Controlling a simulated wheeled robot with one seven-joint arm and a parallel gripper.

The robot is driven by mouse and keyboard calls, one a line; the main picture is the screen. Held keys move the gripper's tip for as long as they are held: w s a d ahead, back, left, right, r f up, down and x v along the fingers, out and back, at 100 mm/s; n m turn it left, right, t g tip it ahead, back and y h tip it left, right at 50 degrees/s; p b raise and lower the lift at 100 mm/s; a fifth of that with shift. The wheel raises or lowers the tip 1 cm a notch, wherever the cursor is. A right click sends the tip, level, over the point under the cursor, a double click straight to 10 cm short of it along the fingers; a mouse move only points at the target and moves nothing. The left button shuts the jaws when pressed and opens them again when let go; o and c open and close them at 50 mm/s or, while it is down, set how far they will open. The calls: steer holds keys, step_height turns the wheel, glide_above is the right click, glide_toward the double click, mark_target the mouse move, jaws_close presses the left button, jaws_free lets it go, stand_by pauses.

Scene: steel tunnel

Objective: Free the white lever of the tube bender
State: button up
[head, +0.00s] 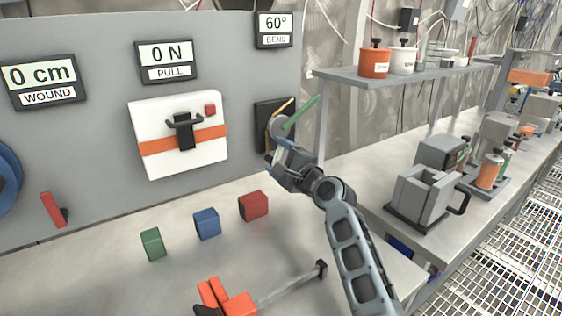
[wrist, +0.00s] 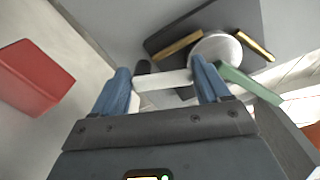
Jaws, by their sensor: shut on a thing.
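The tube bender (head: 262,118) is a dark plate on the grey panel with a round white former. In the wrist view the former (wrist: 217,48) has yellow bars beside it and a green tube (wrist: 250,85) angling off to the right. The green tube also shows in the head view (head: 301,112). The white lever (wrist: 163,81) lies across between my fingers, with a black end piece near the left finger. My gripper (wrist: 163,88) is shut on the lever; in the head view my gripper (head: 279,158) is at the bender and hides much of it.
The display (head: 275,29) above reads 60° BEND. A red block (head: 253,205), a blue block (head: 207,223) and a green block (head: 152,244) stand on the bench to the left. An orange clamp (head: 230,300) lies in front. A shelf (head: 400,75) stands right of the bender.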

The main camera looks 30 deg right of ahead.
steer(key=shift+a+r+n+b, duration=0.1)
steer(key=shift+n+b, duration=0.2)
steer(key=shift+n, duration=0.4)
steer(key=shift+a+f+n+b, duration=0.15)
steer(key=shift+n+b, duration=0.1)
steer(key=shift+n, duration=0.45)
steer(key=shift+a+r+n+b, duration=0.15)
steer(key=shift+n+b, duration=0.15)
steer(key=shift+n, duration=0.4)
steer(key=o, duration=1)
steer(key=shift+a, duration=0.1)
steer(key=shift+s, duration=0.1)
steer(key=s, duration=0.7)
steer(key=shift+s, duration=0.35)
